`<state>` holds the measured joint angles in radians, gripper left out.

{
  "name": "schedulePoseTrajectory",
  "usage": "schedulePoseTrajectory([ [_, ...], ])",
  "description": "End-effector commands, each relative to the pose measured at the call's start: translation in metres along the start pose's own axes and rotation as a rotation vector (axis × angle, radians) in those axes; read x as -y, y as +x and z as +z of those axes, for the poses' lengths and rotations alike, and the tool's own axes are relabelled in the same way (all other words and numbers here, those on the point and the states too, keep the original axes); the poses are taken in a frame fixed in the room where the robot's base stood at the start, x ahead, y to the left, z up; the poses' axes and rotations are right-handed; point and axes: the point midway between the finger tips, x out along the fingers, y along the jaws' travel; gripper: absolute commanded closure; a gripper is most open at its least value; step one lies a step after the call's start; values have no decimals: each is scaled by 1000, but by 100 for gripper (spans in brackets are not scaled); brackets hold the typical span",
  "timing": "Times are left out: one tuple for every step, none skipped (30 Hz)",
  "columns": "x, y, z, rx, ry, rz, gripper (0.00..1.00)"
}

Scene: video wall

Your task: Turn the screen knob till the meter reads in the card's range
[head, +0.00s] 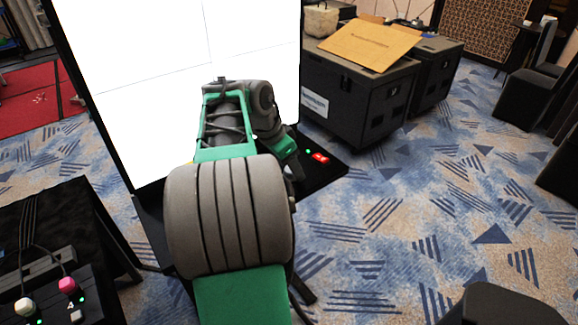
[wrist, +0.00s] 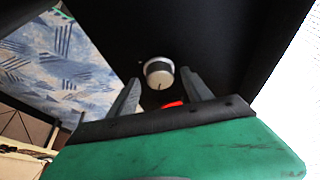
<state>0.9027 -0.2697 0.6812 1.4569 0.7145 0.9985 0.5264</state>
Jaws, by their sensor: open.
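A pale round knob (wrist: 159,73) with a dark pointer mark sits on a black surface in the wrist view. My gripper (wrist: 160,77) is open, its two grey fingers reaching toward the knob on either side; I cannot tell whether they touch it. A small red-lit display (head: 320,157) is on the black base in the head view, its figures too small to read. Part of a red glow (wrist: 172,104) shows between the fingers in the wrist view. In the head view my arm hides the knob. I cannot make out the card.
The lit white screen (head: 130,70) stands behind my arm on a black base (head: 330,176). A table at left holds a control box with a pink knob (head: 67,285) and a cream knob (head: 25,306). Black cases (head: 350,95) stand behind.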

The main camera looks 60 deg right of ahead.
Motion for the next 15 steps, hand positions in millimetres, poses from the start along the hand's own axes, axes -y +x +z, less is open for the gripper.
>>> schedulePoseTrajectory([
  [0, 0, 0, 0, 0, 0, 42],
  [0, 0, 0, 0, 0, -1, 42],
  [0, 0, 0, 0, -1, -1, 42],
  [0, 0, 0, 0, -1, -1, 42],
  [0, 0, 0, 0, -1, -1, 42],
  [0, 0, 0, 0, -1, -1, 45],
  [0, -1, 1, 0, -2, -1, 48],
  [0, -1, 1, 0, -2, -1, 50],
  [1, -1, 1, 0, -2, -1, 54],
  [1, -1, 1, 0, -2, -1, 56],
  [1, -1, 1, 0, -2, -1, 58],
  [1, -1, 1, 0, -2, -1, 62],
  [1, -1, 1, 0, -2, -1, 64],
  [1, -1, 1, 0, -2, -1, 67],
  [1, -1, 1, 0, -2, -1, 70],
])
